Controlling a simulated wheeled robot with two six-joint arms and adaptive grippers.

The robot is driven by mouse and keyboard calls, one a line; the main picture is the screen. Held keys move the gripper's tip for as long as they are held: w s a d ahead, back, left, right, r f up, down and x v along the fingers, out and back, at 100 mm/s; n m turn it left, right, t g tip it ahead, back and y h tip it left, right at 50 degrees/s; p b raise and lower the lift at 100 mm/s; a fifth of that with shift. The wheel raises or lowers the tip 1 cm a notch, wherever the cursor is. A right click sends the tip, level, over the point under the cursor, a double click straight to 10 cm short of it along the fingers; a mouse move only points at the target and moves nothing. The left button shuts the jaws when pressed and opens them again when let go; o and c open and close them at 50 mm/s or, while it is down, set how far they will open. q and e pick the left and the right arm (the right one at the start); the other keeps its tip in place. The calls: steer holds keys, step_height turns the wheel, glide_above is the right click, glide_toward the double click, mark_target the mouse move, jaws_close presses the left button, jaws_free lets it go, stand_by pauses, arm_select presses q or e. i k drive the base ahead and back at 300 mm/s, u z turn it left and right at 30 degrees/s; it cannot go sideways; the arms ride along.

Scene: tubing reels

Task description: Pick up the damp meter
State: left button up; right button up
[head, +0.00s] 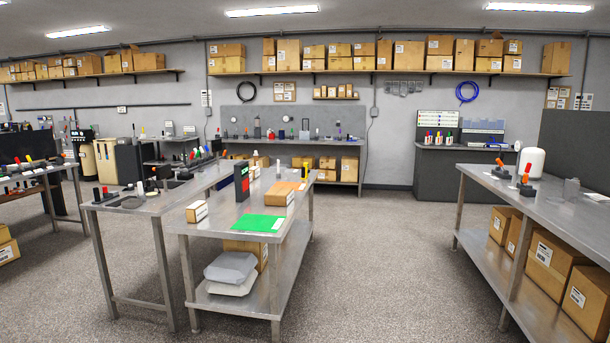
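I cannot identify the damp meter with certainty at this distance. A dark upright block (241,184) with red and green markings stands on the middle steel table (220,227). A small pale upright item (571,189) stands on the right-hand steel bench (540,199). Small tools with red and orange handles (525,180) also stand on that bench. Neither of my grippers shows in the head view.
A green sheet (259,223), a small white-and-brown box (196,211) and an orange-brown box (283,194) lie on the middle table. Grey and white bags (231,268) sit on its lower shelf. Open floor (380,260) lies between this table and the right-hand bench.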

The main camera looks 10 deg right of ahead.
mark_target(304, 170)
steer(key=z, duration=0.3)
steer(key=i, duration=1.05)
steer(key=z, duration=0.8)
steer(key=i, duration=2.9)
steer(key=z, duration=0.4)
steer(key=i, duration=3.45)
steer(key=u, duration=0.45)
steer(key=i, duration=1.6)
steer(key=u, duration=1.5)
steer(key=i, duration=1.25)
steer(key=u, duration=0.8)
